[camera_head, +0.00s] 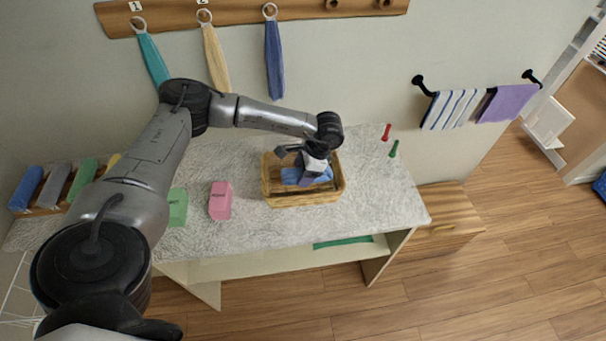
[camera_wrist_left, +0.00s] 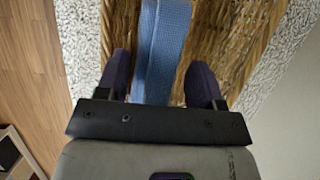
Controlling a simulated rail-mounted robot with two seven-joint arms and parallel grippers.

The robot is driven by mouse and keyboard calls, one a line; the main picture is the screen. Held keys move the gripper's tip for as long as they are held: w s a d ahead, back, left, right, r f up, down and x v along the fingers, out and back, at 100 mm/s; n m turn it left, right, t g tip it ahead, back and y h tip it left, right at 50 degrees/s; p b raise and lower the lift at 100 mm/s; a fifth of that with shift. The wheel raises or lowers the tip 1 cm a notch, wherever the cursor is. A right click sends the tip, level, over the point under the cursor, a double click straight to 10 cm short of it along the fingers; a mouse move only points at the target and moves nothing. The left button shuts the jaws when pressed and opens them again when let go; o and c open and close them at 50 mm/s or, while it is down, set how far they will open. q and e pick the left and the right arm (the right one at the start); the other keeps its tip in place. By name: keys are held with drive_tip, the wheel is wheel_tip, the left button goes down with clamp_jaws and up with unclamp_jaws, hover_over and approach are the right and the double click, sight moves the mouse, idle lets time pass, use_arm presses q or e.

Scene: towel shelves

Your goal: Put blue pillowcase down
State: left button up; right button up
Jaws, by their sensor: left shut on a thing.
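The blue pillowcase (camera_head: 292,175) is a folded blue cloth inside the wicker basket (camera_head: 305,200) on the counter. My left gripper (camera_head: 315,166) points down into the basket and is shut on the pillowcase. In the left wrist view the blue cloth (camera_wrist_left: 165,45) runs as a strip between the two dark fingers of my left gripper (camera_wrist_left: 160,80), with the basket weave (camera_wrist_left: 235,40) around it. The gripper hides part of the cloth, and I cannot tell whether the cloth touches the basket floor. My right gripper is not in view.
A pink block (camera_head: 220,200) and a green block (camera_head: 177,207) stand left of the basket. Small red (camera_head: 386,132) and green (camera_head: 394,149) items lie to its right. Several rolled towels (camera_head: 55,185) sit at the far left. The counter's (camera_head: 385,195) right part is mostly clear.

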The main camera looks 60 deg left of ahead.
use_arm(q)
drive_tip(key=shift+f, duration=0.95)
drive_tip(key=shift+f+b, duration=0.65)
drive_tip(key=shift+b, duration=0.05)
drive_tip(key=o, duration=1)
drive_tip(key=shift+c, duration=0.2)
drive_tip(key=shift+r, duration=0.2)
